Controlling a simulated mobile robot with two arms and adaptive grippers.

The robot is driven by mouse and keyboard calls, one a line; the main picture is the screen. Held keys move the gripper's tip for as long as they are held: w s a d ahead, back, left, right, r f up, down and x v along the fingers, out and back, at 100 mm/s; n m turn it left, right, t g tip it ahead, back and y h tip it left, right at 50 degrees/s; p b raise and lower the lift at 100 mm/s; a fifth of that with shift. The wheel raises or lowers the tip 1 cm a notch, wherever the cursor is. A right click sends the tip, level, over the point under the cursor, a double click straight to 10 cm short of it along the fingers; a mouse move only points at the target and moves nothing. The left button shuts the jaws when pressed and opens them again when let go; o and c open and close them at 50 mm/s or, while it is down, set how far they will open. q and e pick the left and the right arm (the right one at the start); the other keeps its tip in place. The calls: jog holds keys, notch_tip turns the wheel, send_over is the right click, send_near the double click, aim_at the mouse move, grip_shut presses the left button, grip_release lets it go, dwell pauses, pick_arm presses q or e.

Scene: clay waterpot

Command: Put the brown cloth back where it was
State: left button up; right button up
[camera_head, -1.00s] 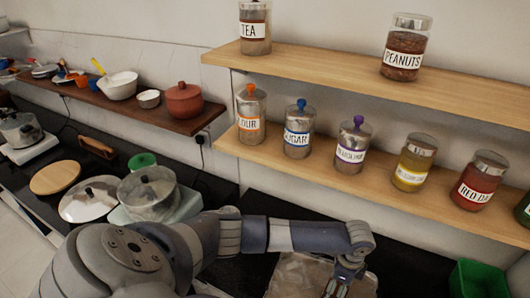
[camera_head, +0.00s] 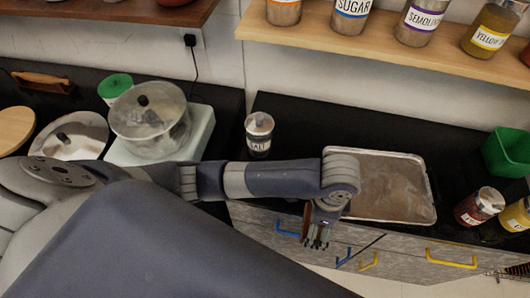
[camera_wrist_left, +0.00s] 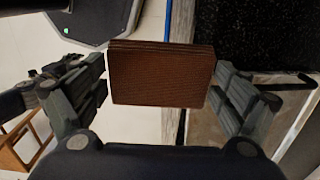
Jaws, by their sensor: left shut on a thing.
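The brown cloth (camera_wrist_left: 160,75) is a folded, ribbed pad between the two fingers of my left gripper (camera_wrist_left: 160,95) in the left wrist view. In the head view a narrow brown edge of the cloth (camera_head: 306,222) shows at my left gripper (camera_head: 317,238). The gripper is shut on the cloth and holds it in front of the counter's front edge, above the drawer fronts. My right gripper is not in view.
A metal tray (camera_head: 395,210) lies on the black counter (camera_head: 340,125) just right of the gripper. A salt jar (camera_head: 259,134) and a lidded pot (camera_head: 150,118) stand to the left. A green bin (camera_head: 508,150) and red-labelled jar (camera_head: 478,206) are at right. Drawers (camera_head: 270,230) are below.

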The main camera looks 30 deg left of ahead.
pick_arm(q)
jog(key=shift+s+a, duration=0.1)
jog(key=shift+a, duration=0.2)
jog(key=w+a+p, duration=0.1)
jog(key=w+a, duration=0.2)
jog(key=w+a+p, duration=0.1)
jog(key=w+a, duration=0.2)
jog(key=w+a+f+p, duration=0.1)
jog(key=w+a, duration=0.2)
jog(key=a, duration=0.1)
jog(key=shift+w+f, duration=0.1)
jog(key=shift+w, duration=0.2)
jog(key=shift+w+a, duration=0.1)
jog(key=shift+w, duration=0.1)
jog(key=f, duration=0.1)
jog(key=f+p, duration=0.1)
jog(key=a+f, duration=0.1)
jog(key=shift+w+f+p, duration=0.15)
jog(key=shift+w+p, duration=0.2)
jog(key=shift+p, duration=0.05)
jog(key=shift+f, duration=0.25)
jog(key=shift+d+f, duration=0.1)
jog(key=shift+f, duration=0.05)
jog(key=o, duration=0.7)
